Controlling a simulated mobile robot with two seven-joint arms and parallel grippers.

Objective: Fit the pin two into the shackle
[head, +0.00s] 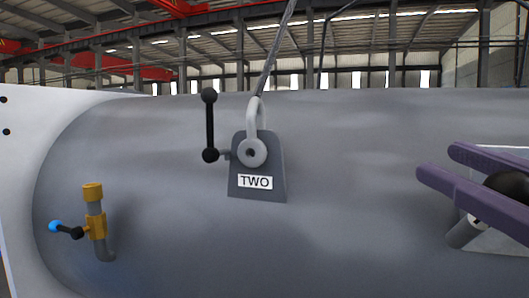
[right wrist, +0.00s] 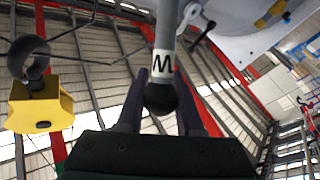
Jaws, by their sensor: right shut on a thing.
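The shackle (head: 254,128) is a light grey bow hanging on a sling, with its round eye in front of a grey lug labelled TWO (head: 258,182) on the shell. My right gripper (head: 437,160), with purple fingers, is at the right of the head view, well apart from the shackle. It is shut on the pin (head: 465,232), a grey rod with a black ball end. In the right wrist view the pin (right wrist: 166,35) stands between the fingers, its ball (right wrist: 161,98) near the palm and a white label partly readable as W. My left gripper is not in view.
A black bar with ball ends (head: 209,125) stands just left of the lug. A brass valve (head: 95,220) with a blue-tipped lever sticks out of the shell at lower left. A yellow hook block (right wrist: 40,108) shows in the right wrist view. The shell between lug and right gripper is clear.

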